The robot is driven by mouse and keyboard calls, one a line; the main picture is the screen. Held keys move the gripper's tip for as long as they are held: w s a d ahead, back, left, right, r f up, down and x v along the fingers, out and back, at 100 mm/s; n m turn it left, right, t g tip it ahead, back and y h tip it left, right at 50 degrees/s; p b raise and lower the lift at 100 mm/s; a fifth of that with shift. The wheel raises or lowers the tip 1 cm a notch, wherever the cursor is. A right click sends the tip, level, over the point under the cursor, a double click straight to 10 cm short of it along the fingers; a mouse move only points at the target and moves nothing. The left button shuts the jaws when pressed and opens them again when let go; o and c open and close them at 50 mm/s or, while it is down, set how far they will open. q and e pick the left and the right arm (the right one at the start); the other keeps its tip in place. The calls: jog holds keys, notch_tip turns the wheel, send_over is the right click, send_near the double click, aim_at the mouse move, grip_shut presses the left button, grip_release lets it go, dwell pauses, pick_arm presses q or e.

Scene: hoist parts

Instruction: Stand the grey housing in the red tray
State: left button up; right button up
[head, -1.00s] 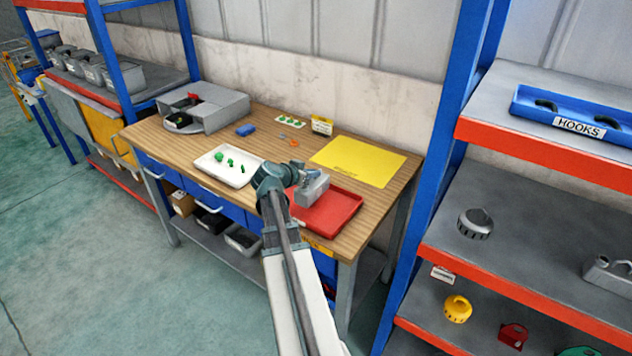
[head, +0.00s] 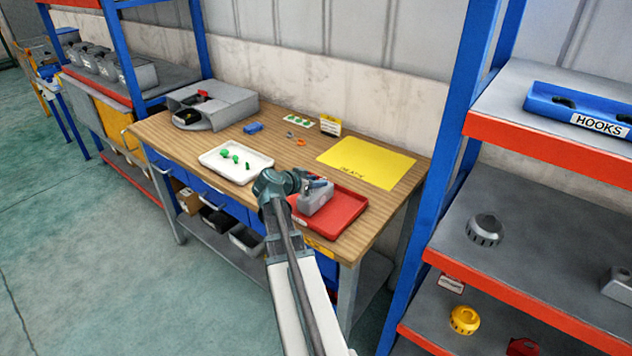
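The grey housing (head: 316,199) is at the left part of the red tray (head: 347,217), on the front right of the workbench. It looks upright, low over the tray floor or touching it; I cannot tell which. My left gripper (head: 316,184) is at the top of the housing and appears shut on it. The fingertips are small and partly merge with the housing. My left wrist hides the tray's left edge. My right gripper is out of view.
A white tray (head: 210,158) with green parts stands left of my wrist. A yellow mat (head: 365,163) lies behind the red tray, with a small sign (head: 330,125) near it. A grey bin (head: 232,105) stands at the back left. A blue rack post (head: 440,170) rises at the right.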

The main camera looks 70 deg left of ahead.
pick_arm(q)
jog(key=shift+r, duration=0.1)
jog(key=shift+r+p, duration=0.2)
jog(key=shift+p, duration=0.1)
jog(key=p+v, duration=0.5)
jog(key=v, duration=0.7)
jog(key=shift+f, duration=0.15)
jog(key=shift+s+f, duration=0.1)
